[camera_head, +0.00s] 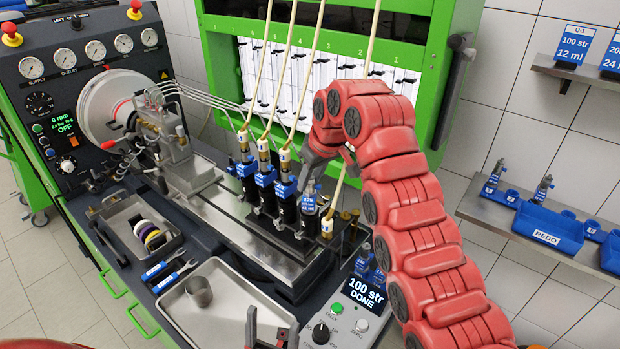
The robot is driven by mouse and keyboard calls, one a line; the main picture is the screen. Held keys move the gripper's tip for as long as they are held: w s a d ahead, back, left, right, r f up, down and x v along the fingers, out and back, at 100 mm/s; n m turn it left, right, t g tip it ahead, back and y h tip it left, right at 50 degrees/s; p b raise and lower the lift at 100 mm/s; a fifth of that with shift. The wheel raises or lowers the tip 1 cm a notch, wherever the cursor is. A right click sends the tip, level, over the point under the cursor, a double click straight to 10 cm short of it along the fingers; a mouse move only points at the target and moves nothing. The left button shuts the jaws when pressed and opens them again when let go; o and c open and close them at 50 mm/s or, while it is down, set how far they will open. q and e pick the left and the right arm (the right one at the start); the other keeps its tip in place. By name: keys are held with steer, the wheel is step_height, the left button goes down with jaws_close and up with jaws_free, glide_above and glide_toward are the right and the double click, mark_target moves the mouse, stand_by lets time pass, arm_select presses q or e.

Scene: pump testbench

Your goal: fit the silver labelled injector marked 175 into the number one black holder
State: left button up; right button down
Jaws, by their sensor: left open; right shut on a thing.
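A row of black holders with blue labels stands on the bench rail. The rightmost black holder (307,219) is below my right gripper (316,168). My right gripper is shut on a slim silver injector (311,186) with a blue label. The injector is upright and in line with the holder's top; whether it is fully seated in it I cannot tell. The number on its label is too small to read. My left gripper (270,335) is open and empty at the bottom edge, beside the steel tray.
Other holders carry injectors with cream hoses on top. A loose hose end (327,226) hangs close right of the rightmost holder. A steel tray (225,303) holds a metal cup (198,291). A control box (357,301) reads "100 str DONE". Blue bins (546,226) sit on the right shelf.

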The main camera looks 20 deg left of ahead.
steer(key=c, duration=0.9)
jaws_free()
steer(key=v, duration=1.1)
steer(key=shift+p, duration=0.3)
